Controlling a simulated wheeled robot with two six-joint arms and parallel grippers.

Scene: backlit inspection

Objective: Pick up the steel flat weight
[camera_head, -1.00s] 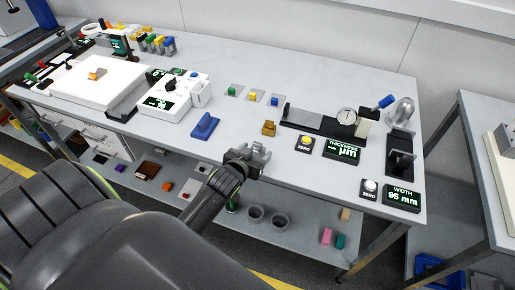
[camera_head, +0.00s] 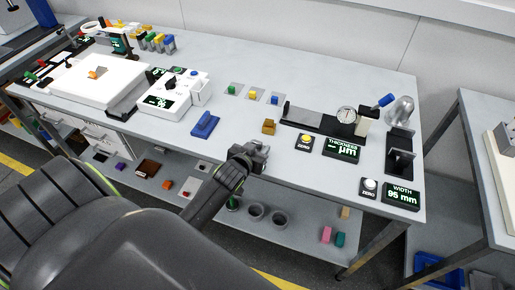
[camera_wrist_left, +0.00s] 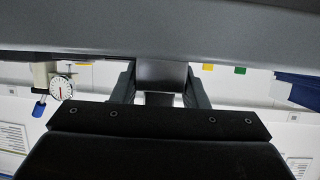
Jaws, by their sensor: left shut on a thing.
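My left gripper (camera_head: 261,155) is near the front edge of the workbench (camera_head: 320,190), left of the zero button and thickness display. In the left wrist view its two fingers (camera_wrist_left: 159,92) are shut on a plain grey metallic block (camera_wrist_left: 160,75), which looks like the steel flat weight. In the head view the fingers and wrist mostly hide this block. I cannot tell whether it touches the bench. My right gripper is not in view.
The width display (camera_head: 401,195) is at the right front.

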